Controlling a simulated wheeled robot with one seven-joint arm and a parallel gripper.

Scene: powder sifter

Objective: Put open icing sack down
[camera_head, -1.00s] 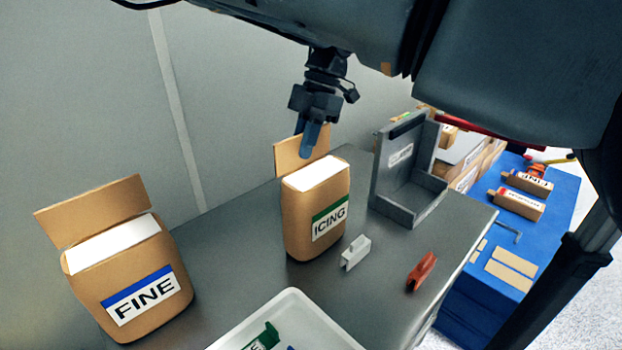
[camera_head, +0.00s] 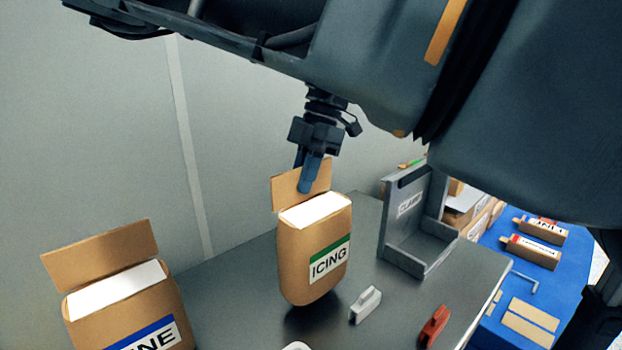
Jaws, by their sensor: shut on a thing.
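The open icing sack (camera_head: 312,262) is a brown sack with a white open top and a green-banded ICING label. Its raised back flap (camera_head: 290,190) stands up behind the opening. My gripper (camera_head: 309,182) has blue fingertips and is shut on that flap from above. The sack hangs nearly upright, with a dark shadow under its rounded bottom, and seems slightly above the grey table (camera_head: 245,315).
An open FINE sack (camera_head: 128,308) stands at the lower left. A grey bracket-like stand (camera_head: 412,222) is to the right. A white clip (camera_head: 366,304) and a red clip (camera_head: 434,326) lie in front. A blue table (camera_head: 560,285) holds boxes at the right.

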